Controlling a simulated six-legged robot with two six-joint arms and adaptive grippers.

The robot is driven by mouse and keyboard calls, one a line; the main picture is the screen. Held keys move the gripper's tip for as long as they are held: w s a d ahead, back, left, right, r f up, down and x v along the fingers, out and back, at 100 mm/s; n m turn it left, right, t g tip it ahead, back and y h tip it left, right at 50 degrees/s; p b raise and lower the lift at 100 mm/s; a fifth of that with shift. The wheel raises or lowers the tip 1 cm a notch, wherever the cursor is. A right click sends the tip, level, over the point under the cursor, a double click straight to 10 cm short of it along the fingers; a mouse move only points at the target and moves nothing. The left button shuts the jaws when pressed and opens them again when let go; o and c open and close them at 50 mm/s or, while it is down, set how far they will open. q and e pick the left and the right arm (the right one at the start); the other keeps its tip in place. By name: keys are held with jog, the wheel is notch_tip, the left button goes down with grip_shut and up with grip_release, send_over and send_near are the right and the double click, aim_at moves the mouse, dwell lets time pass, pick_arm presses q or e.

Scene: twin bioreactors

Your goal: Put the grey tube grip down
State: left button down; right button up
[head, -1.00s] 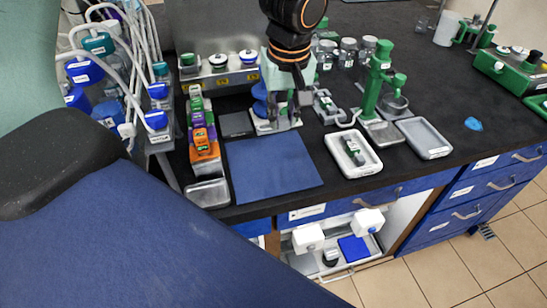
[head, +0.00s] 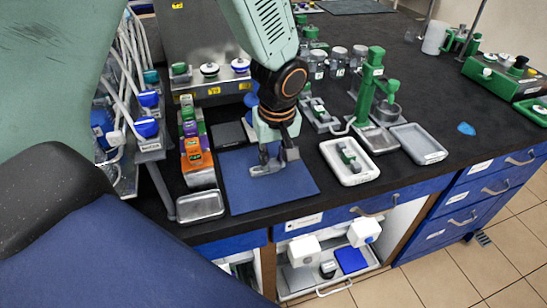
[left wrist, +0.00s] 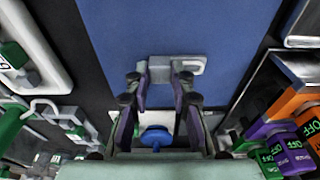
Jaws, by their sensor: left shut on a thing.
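The grey tube grip (head: 262,168) is a small light-grey piece in my left gripper (head: 280,154), over the blue mat (head: 240,195). The left wrist view shows the grip (left wrist: 190,66) across the fingertips of my left gripper (left wrist: 161,84), with its looped end to the right and the blue mat (left wrist: 120,35) beneath. The gripper is shut on it. The fingers hide part of the grip in the head view, and I cannot tell whether it touches the mat. My right gripper is not in view.
An orange, purple and green row of blocks (head: 196,155) and a metal tray (head: 200,206) stand left of the mat. A white tray with a green-grey piece (head: 333,150) lies to the right, near a green stand (head: 369,80). The mat's front part is clear.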

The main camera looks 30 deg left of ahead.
pick_arm(q)
jog(key=shift+d+f, duration=0.1)
jog(key=shift+d, duration=0.1)
jog(key=c, duration=1.5)
grip_release()
jog(key=shift+o, duration=1.2)
jog(key=shift+s+a, duration=0.1)
jog(key=shift+a, duration=0.05)
jog(key=shift+o, duration=0.5)
